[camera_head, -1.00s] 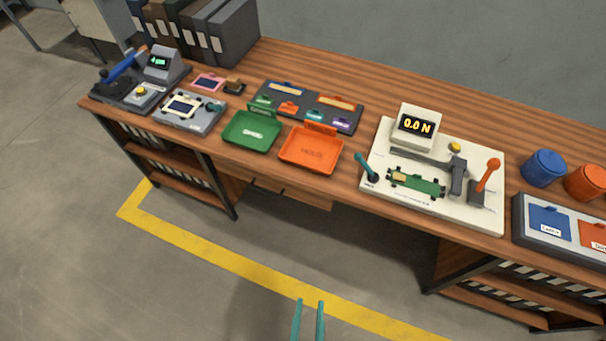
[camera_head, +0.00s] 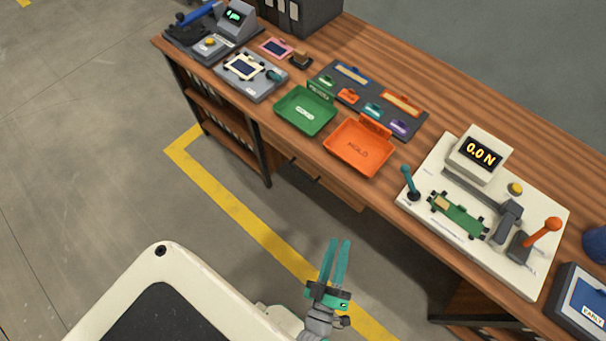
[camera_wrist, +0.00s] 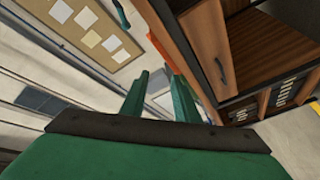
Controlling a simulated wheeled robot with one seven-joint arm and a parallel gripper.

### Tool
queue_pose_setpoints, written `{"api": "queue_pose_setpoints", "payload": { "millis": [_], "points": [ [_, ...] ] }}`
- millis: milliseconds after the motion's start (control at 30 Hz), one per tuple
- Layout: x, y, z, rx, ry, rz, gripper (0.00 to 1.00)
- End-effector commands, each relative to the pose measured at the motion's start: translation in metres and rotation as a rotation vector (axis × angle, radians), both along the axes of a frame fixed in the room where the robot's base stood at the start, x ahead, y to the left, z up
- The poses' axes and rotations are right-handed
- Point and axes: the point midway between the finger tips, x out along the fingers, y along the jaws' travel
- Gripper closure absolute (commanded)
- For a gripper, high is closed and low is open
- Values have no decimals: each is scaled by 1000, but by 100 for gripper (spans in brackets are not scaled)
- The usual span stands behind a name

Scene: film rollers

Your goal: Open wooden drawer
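The wooden drawer (camera_head: 340,189) sits under the front edge of the table in the head view, below the orange tray, with a dark handle (camera_head: 304,178). It looks shut. In the wrist view a wooden front (camera_wrist: 204,42) with a dark bar handle (camera_wrist: 221,71) shows at the upper right. My gripper (camera_head: 340,243) has teal fingers, stands over the floor in front of the table and is apart from the drawer. In the wrist view its two fingers (camera_wrist: 162,82) have a gap between them with nothing held.
The table (camera_head: 425,95) carries a green tray (camera_head: 304,111), an orange tray (camera_head: 360,147) and a white tester (camera_head: 463,233) with levers. A shelf (camera_head: 232,140) stands under its left end. Open floor with a yellow line (camera_head: 232,208) lies in front.

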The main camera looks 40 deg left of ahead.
Motion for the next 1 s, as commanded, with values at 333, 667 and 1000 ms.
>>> {"api": "queue_pose_setpoints", "payload": {
  "millis": [333, 667, 1000],
  "points": [
    [82, 84, -74, -434, -316, 327, 72],
    [125, 147, -121, -662, -533, 587, 72],
    [137, 172, -128, -697, -576, 641, 72]
  ]
}}
